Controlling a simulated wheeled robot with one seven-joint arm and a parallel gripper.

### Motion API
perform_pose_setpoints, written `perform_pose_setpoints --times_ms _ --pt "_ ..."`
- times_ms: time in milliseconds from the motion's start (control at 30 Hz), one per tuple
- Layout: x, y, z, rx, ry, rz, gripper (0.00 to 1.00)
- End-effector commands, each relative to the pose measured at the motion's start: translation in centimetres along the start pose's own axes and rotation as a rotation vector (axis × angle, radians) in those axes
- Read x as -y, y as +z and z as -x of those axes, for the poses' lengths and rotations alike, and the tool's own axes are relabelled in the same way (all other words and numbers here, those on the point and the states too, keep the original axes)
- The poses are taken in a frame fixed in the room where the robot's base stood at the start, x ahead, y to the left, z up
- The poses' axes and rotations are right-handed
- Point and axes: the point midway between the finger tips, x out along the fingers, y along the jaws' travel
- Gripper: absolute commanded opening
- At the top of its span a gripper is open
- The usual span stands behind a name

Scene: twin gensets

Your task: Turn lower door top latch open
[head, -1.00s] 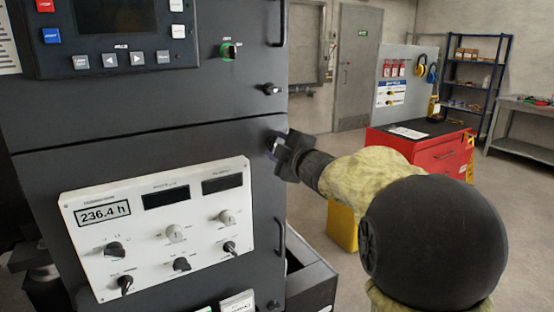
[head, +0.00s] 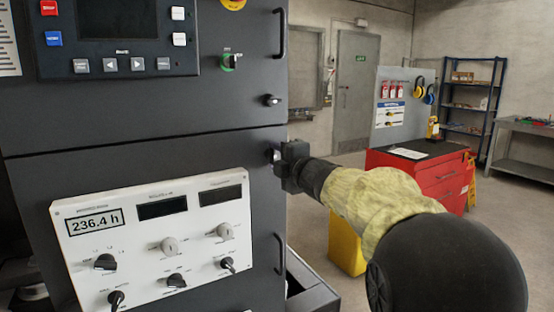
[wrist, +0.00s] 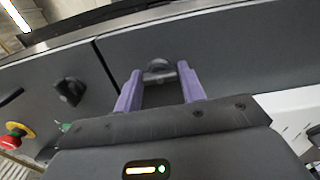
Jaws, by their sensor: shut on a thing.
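The lower door top latch (wrist: 158,72) is a small grey knob near the upper right edge of the lower cabinet door (head: 140,165). In the wrist view it sits between the two purple fingers of my gripper (wrist: 160,88), which is shut on it. In the head view my gripper (head: 282,162) reaches the door edge from the right, and only a small light part of the latch (head: 275,155) shows past it. The gripper body hides the rest, so I cannot tell the latch's exact angle there.
The upper door's latch (head: 271,100) sits above, with a green-based switch (head: 230,62). A white control panel (head: 160,240) and a vertical door handle (head: 280,240) lie below. A red tool cabinet (head: 430,180) stands right, beyond my arm.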

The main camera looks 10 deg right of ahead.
Motion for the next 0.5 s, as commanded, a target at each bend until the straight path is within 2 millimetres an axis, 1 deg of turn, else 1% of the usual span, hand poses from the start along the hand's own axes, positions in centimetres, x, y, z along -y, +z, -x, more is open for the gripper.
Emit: perform_pose_setpoints --times_ms 100,133,200,233,500 --pt "0.11 -0.03 -0.02 -0.001 -0.002 0.002 0.17" --pt "0.11 -0.03 -0.02 -0.001 -0.002 0.002 0.44" --pt "0.11 -0.03 -0.02 -0.001 -0.002 0.001 0.58" --pt "0.10 -0.03 -0.02 -0.001 -0.002 0.001 0.62" --pt "0.04 -0.01 0.02 0.000 -0.001 0.000 0.62"
